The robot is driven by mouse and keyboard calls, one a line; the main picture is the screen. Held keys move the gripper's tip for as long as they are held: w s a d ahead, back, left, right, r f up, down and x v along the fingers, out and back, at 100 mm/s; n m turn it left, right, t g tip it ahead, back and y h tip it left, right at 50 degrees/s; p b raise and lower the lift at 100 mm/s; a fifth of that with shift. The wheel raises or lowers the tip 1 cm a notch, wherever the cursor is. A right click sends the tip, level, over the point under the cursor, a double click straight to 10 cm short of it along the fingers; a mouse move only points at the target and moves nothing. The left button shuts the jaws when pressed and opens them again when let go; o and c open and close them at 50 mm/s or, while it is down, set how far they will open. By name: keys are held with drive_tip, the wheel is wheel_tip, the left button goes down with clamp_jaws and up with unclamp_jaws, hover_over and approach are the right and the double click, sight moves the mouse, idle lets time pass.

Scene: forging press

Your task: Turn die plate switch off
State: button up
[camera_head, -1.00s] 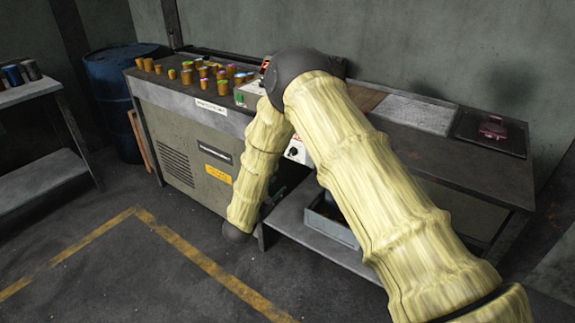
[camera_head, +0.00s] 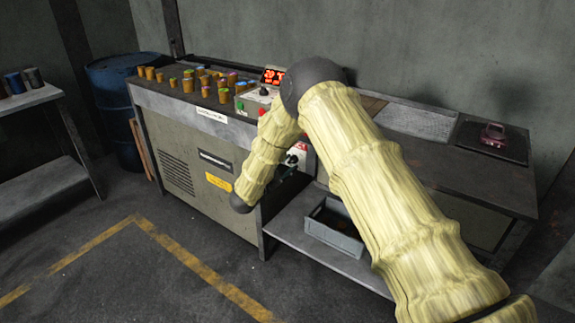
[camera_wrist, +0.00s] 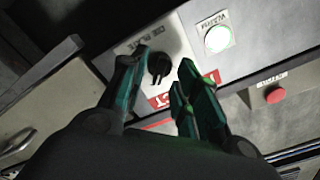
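The die plate switch (camera_wrist: 159,65) is a black rotary knob on a pale panel, with a partly readable "DIE PLATE" label beside it in the wrist view. My gripper (camera_wrist: 164,62) is open, with its two dark green-tinted fingers apart, one on each side of the knob in the picture. I cannot tell how deep the fingers reach or whether they touch it. In the head view the white switch panel (camera_head: 302,150) with a black knob shows beside my forearm, at the bench front. My gripper is mostly hidden there behind my arm.
A lit green button (camera_wrist: 217,38) labelled "WARM" and a red button (camera_wrist: 275,95) sit to the right of the knob. A grey bin (camera_head: 332,228) sits on the lower shelf. Floor at left is clear.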

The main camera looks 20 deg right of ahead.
drive_tip(key=shift+w+d, duration=0.45)
drive_tip(key=shift+d, duration=0.05)
drive_tip(key=shift+c, duration=0.3)
clamp_jaws()
